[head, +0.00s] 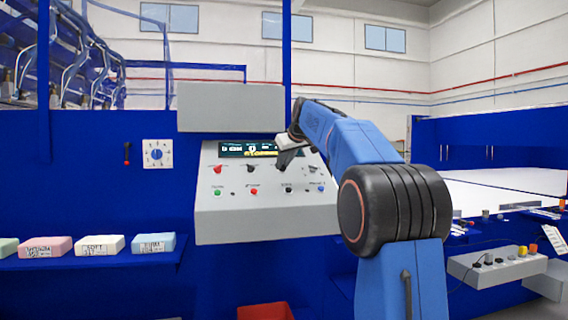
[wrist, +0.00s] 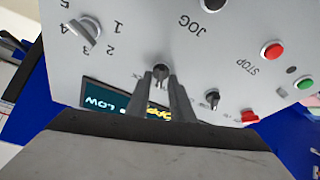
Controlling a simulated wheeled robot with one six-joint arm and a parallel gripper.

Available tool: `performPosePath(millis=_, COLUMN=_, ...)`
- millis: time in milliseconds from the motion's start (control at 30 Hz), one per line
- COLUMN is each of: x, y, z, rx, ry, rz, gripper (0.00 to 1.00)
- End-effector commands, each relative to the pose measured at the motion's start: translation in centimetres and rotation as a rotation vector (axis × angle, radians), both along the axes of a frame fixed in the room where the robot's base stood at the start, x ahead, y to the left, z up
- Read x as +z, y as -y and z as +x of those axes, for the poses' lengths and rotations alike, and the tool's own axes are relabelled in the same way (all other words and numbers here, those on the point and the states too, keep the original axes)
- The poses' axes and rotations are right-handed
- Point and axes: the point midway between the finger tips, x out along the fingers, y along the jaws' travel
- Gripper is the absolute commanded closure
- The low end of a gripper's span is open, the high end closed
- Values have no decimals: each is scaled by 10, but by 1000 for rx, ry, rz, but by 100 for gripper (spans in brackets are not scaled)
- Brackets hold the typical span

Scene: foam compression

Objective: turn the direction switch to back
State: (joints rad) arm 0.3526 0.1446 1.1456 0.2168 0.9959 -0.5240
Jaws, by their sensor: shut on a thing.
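The grey control panel (head: 265,215) stands in the middle of the head view, with a lit display (head: 240,149) along its top. My gripper (head: 287,152) is at the panel's upper right in the head view. In the wrist view my gripper (wrist: 160,84) has its two fingers on either side of a small dark switch (wrist: 160,70) and is shut on it. Letters ending in "CK" show beside this switch, so it appears to be the direction switch. The fingers hide part of it and of the label, so its pointer position cannot be told.
In the wrist view, a numbered dial (wrist: 84,33), a black jog button (wrist: 212,4), a red stop button (wrist: 272,50), a small black knob (wrist: 212,99) and a red switch (wrist: 249,116) surround the gripper. Several foam blocks (head: 102,245) lie on the left shelf.

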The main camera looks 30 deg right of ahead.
Motion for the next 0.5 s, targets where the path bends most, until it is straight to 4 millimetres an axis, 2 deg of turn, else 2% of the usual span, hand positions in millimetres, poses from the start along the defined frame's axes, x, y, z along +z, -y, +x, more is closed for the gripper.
performPosePath(millis=500, x=0, y=-3, z=1, rx=-416, ry=71, rz=243, gripper=100)
